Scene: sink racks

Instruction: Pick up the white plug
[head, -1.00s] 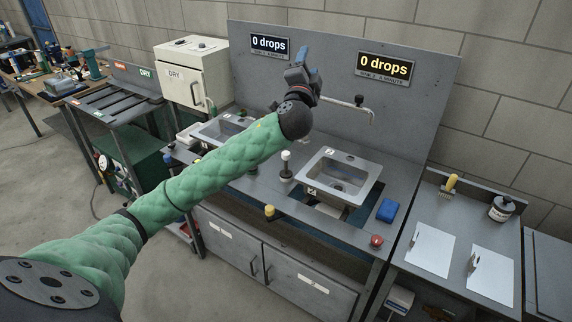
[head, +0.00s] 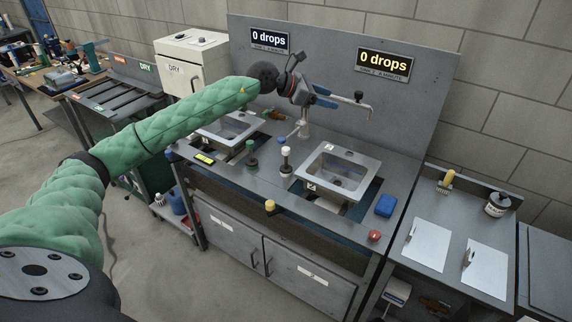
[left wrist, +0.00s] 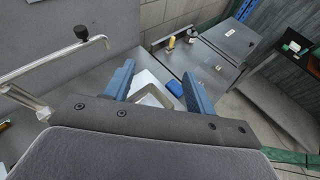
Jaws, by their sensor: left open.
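The white plug (head: 286,158) stands upright on the grey counter between the two sinks, with a white top and a dark lower part. I cannot make it out in the left wrist view. My left gripper (head: 332,96) is above and behind it, near the faucet, with its blue fingers pointing right. The left wrist view shows the two fingers (left wrist: 158,80) spread apart with nothing between them. My right gripper is in neither view.
A green plug (head: 251,158) stands just left of the white one. The right sink (head: 360,165) and faucet (head: 362,102) are close by. A yellow knob (head: 270,206), blue sponge (head: 386,206) and red button (head: 374,236) sit along the front and right.

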